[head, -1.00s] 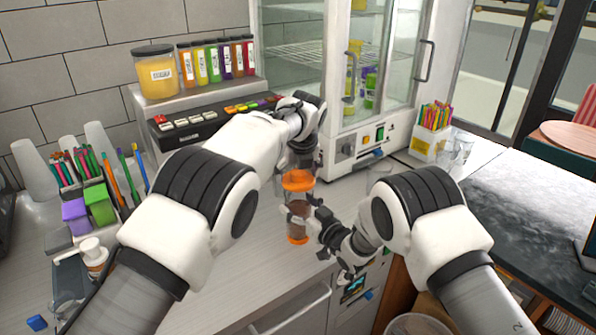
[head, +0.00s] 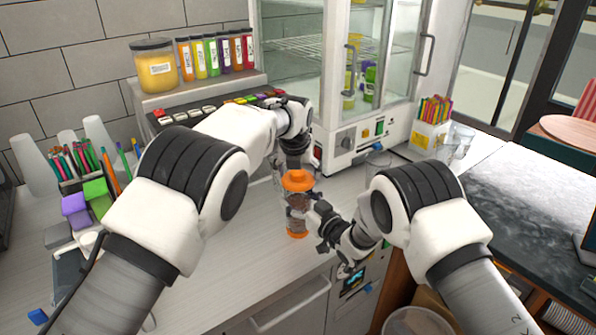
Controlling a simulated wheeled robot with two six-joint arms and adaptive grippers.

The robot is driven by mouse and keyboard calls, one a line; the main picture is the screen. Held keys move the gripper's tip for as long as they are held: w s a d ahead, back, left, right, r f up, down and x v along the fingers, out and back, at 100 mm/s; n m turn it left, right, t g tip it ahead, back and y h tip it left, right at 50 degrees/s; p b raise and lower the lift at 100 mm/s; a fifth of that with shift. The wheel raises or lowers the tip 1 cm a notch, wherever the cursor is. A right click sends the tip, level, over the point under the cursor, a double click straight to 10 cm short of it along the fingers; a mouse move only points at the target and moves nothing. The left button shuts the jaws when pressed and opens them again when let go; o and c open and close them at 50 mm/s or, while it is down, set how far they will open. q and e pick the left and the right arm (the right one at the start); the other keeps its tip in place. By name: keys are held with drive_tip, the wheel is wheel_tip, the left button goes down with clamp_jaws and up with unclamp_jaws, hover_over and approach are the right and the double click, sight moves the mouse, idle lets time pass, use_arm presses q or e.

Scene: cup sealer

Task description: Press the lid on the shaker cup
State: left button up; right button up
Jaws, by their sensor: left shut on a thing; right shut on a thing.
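The shaker cup (head: 296,201) is a clear, brownish body with an orange base (head: 297,233), upright at the front middle of the counter. The orange lid (head: 298,182) is at the top of the cup, roughly level; I cannot tell whether it is fully seated. My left gripper (head: 296,167) comes down from above and is shut on the lid, its fingertips partly hidden by my own wrist. My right gripper (head: 303,213) reaches in from the right and is shut on the cup's side.
A glass-door cabinet (head: 347,142) stands behind, with clear glasses (head: 378,165) beside it. A cup of colored straws (head: 432,125) is at the right. Pen holders (head: 97,197) stand at the left.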

use_arm(q)
drive_tip(key=shift+f, duration=0.55)
drive_tip(key=o, duration=0.9)
drive_tip(key=shift+c, duration=0.2)
wheel_tip(320, 180, up, 10)
drive_tip(key=shift+f, duration=0.1)
use_arm(e)
drive_tip(key=o, duration=1.7)
